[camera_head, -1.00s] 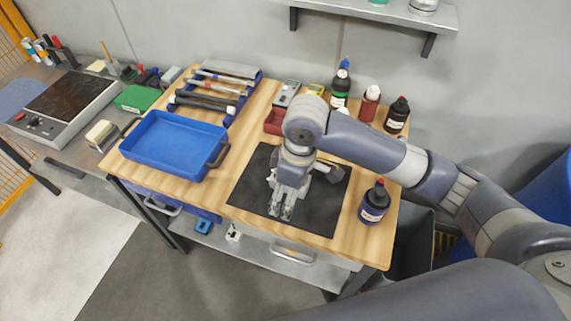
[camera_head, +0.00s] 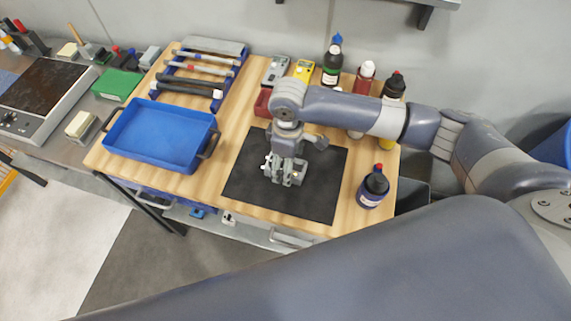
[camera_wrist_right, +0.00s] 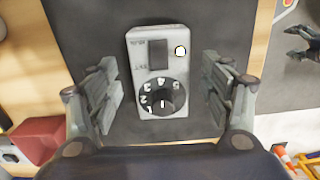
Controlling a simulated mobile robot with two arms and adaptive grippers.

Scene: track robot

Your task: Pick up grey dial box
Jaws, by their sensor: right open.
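My right gripper (camera_wrist_right: 161,95) is open, with one finger on each side of the box and visible gaps between fingers and box. In the head view my right gripper (camera_head: 283,175) points down over the mat and hides much of the box. My left gripper is not in view.
A blue tray (camera_head: 160,158) stands left of the mat. A dark bottle (camera_head: 374,188) stands right of it. A red bin (camera_head: 262,103), a grey device (camera_head: 276,70), a yellow device (camera_head: 304,69) and several bottles line the back. Tools lie on a blue rack at the back left.

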